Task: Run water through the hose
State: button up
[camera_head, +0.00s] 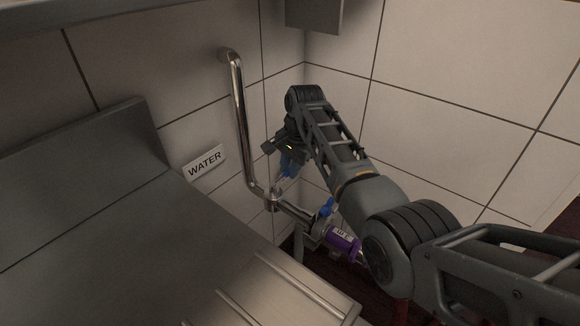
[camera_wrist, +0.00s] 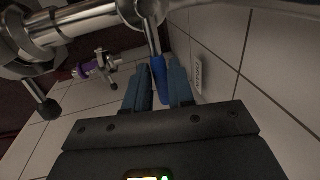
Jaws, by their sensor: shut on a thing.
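A chrome water pipe (camera_head: 240,125) comes down the tiled wall beside a white WATER sign (camera_head: 205,162), which also shows in the wrist view (camera_wrist: 198,76). My gripper (camera_head: 287,168) is at the pipe's lower end. In the wrist view its blue fingers (camera_wrist: 160,84) are closed around the blue grip of a valve lever (camera_wrist: 158,68). The lever's metal stem runs up to the valve on the pipe. A purple labelled fitting (camera_head: 343,243) sits at the lower right, with a blue handle (camera_head: 327,207) near it. I cannot make out a hose.
A steel counter (camera_head: 120,250) with a raised back fills the left. A grey box (camera_head: 315,14) hangs above in the corner. A black-knobbed lever (camera_wrist: 46,108) hangs from nearby metal pipework in the wrist view. The tiled walls are close to my gripper.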

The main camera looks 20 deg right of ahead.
jog(key=shift+s+r+p, duration=0.1)
jog(key=shift+p, duration=0.3)
grip_shut()
jog(key=shift+s+a+m+g+h+p, duration=0.15)
jog(key=shift+s+a+m+h+p, duration=0.3)
jog(key=shift+s+m+p, duration=1.8)
jog(key=shift+s+a+m+g+h+p, duration=0.1)
jog(key=shift+s+a+m+h+p, duration=0.75)
jog(key=shift+m, duration=2.65)
jog(key=shift+s+m+g+h+p, duration=0.15)
jog(key=shift+s+m+p, duration=0.9)
jog(key=shift+m+p, duration=1.45)
jog(key=shift+m+b, duration=0.35)
jog(key=o, duration=0.8)
grip_release()
